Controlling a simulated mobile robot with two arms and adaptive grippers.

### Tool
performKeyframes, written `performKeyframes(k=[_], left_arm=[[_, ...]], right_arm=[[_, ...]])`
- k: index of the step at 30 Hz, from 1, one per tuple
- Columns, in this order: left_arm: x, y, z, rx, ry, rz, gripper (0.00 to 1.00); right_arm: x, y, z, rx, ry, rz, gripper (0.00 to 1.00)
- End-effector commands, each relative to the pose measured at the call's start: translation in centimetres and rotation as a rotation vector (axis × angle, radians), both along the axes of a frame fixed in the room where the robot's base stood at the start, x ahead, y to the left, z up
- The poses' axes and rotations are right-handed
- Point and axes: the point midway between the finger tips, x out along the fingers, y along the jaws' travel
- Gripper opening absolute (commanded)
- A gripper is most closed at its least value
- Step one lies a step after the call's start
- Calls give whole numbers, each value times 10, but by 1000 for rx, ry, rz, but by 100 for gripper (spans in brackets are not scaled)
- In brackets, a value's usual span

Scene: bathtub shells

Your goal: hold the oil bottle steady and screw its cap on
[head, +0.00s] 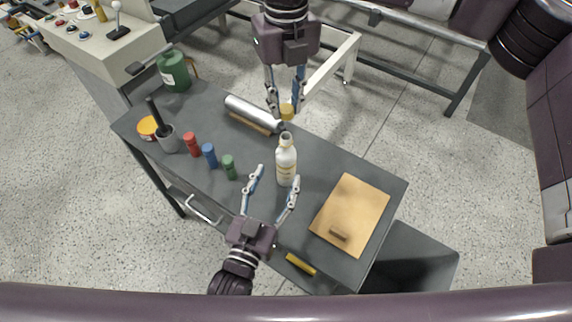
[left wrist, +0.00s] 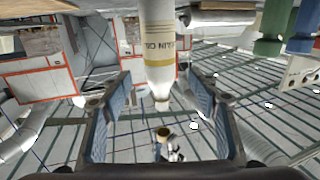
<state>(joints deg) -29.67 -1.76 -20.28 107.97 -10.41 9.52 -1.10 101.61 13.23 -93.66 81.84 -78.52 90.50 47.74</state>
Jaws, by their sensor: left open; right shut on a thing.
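The white oil bottle (head: 286,164) stands upright on the dark table, its neck uncapped. In the left wrist view the bottle (left wrist: 159,45) shows upside down, with part of its label readable. My left gripper (head: 278,174) is open, with its fingers reaching toward the bottle from the front; in the left wrist view its pads (left wrist: 157,100) are spread wide, apart from the bottle. My right gripper (head: 285,110) is shut on the yellow cap (head: 287,112), held above and slightly behind the bottle's mouth. The fingers partly hide the cap.
A silver cylinder (head: 252,112) lies behind the bottle. Red (head: 192,144), blue (head: 209,155) and green (head: 229,167) small containers stand to the left. A tan board (head: 350,215) lies at the right. A green can (head: 173,72) stands at the far left.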

Motion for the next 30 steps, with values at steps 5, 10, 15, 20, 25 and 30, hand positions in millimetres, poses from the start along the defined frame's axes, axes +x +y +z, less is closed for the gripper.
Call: performKeyframes(k=[5, 10, 15, 20, 25, 30], left_arm=[[34, -12, 1, -1, -2, 0, 55], [55, -19, 1, -1, -2, 0, 55], [66, -22, 0, 0, 1, 0, 55], [68, -23, 0, -1, 1, 0, 55], [68, -23, 0, -1, 1, 0, 55], [68, -23, 0, -1, 1, 0, 38]], right_arm=[[0, 0, 0, 0, 0, 0, 14], [0, 0, 0, 0, 0, 0, 14], [0, 0, 0, 0, 0, 0, 14], [0, 0, 0, 0, 0, 0, 14], [0, 0, 0, 0, 0, 0, 14], [0, 0, 0, 0, 0, 0, 14]])
